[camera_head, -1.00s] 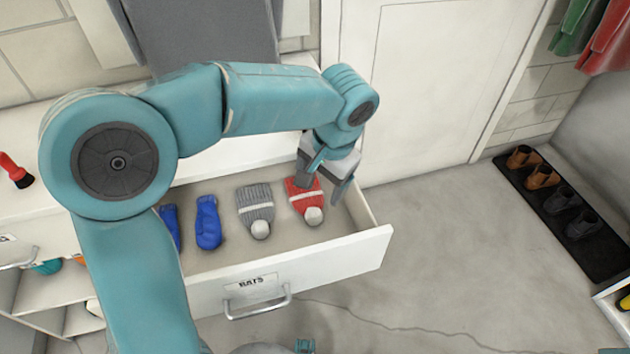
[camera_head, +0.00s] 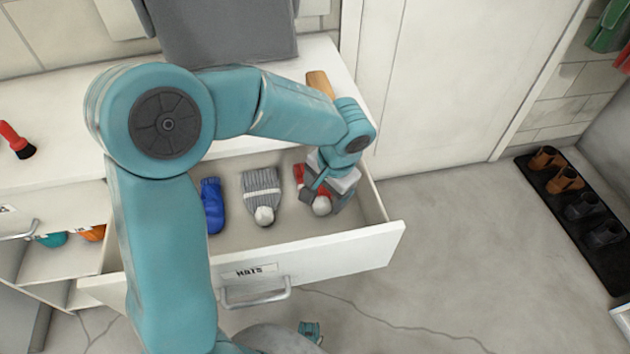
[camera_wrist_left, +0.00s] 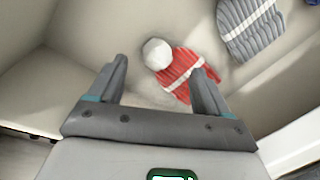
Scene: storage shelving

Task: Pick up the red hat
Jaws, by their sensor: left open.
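The red hat (camera_head: 300,178) has a white band and a white pompom. It lies in the open drawer labelled "HATS" (camera_head: 330,254), near the drawer's right end, and is partly hidden by my left gripper in the head view. My left gripper (camera_head: 325,196) is open and low over the hat. In the left wrist view the red hat (camera_wrist_left: 178,68) lies ahead of the open fingers (camera_wrist_left: 160,85), with one fingertip overlapping its right edge. I cannot tell whether that finger touches it. My right gripper is not in view.
A grey knit hat (camera_head: 262,190) lies left of the red hat; it also shows in the left wrist view (camera_wrist_left: 250,25). A blue mitten (camera_head: 212,205) lies further left. A shoe mat (camera_head: 590,240) lies on the floor at right.

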